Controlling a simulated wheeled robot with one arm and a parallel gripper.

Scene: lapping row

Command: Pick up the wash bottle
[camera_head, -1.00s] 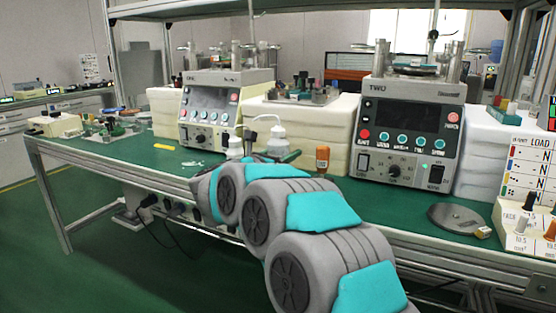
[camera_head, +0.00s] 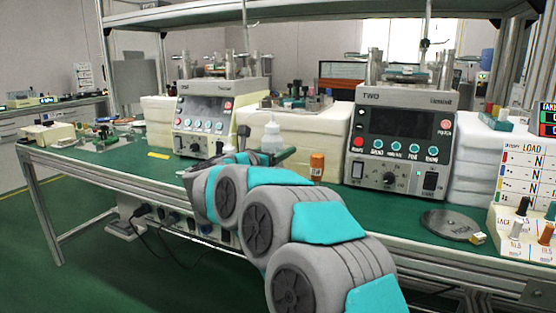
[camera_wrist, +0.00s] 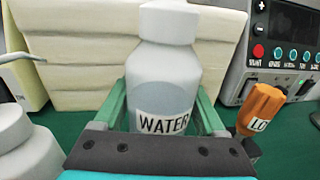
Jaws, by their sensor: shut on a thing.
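The wash bottle (camera_wrist: 172,85) is a pale translucent bottle with a white cap and a label reading WATER. It stands upright between the green fingers of my gripper (camera_wrist: 165,112), which is shut on it. The top of the cap is at the wrist view's upper edge, and the base is hidden by the gripper. In the head view the wash bottle (camera_head: 271,138) shows above my arm, in front of a cream block stack. My gripper is largely hidden there. Whether the base touches the bench cannot be seen.
A second white bottle (camera_wrist: 18,145) is close on the left, with a thin curved tube above it. An orange-capped bottle (camera_wrist: 260,108) stands close on the right. Cream blocks (camera_wrist: 80,50) are behind. The TWO unit (camera_head: 400,135) and a grey disc (camera_head: 450,224) are farther right.

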